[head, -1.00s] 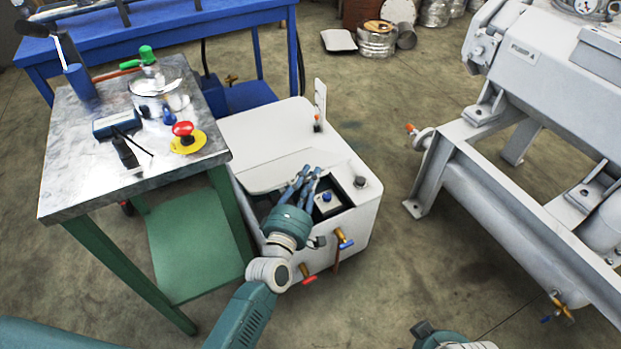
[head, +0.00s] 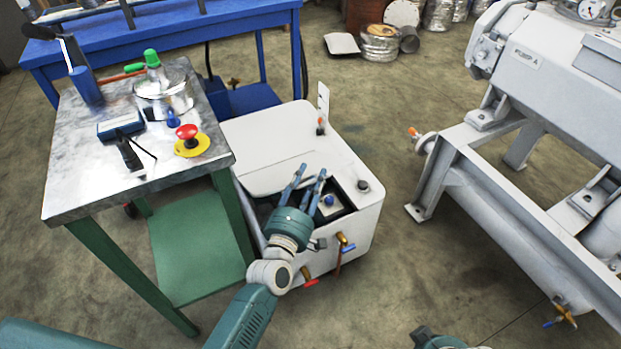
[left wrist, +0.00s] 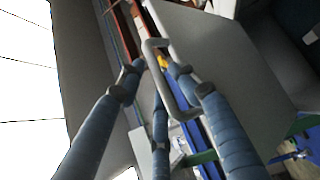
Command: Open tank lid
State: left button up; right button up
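The white tank (head: 350,240) stands on the floor in the middle of the head view. A pale panel with a seam (head: 275,172) covers part of its top; a dark recess shows in front. My left gripper (head: 312,170) is over this front part, with its fingers spread. In the left wrist view, a grey bent handle (left wrist: 182,98) shows between or just beyond the fingertips (left wrist: 153,70), beside a grey panel (left wrist: 220,65). I cannot tell if any finger touches the handle. My right gripper's fingers are not in view; only part of my right arm shows at the bottom edge.
A metal-topped green table (head: 75,180) with a pot (head: 165,98) and red button (head: 187,131) stands close left of the tank. Valves (head: 345,240) stick out of the tank's front. A large grey machine (head: 540,110) is at right. Floor between is clear.

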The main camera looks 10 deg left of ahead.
pick_arm(q)
jog(key=s+a, duration=0.2)
jog(key=s, duration=0.9)
jog(key=shift+s+f, duration=0.2)
jog(key=shift+s, duration=0.2)
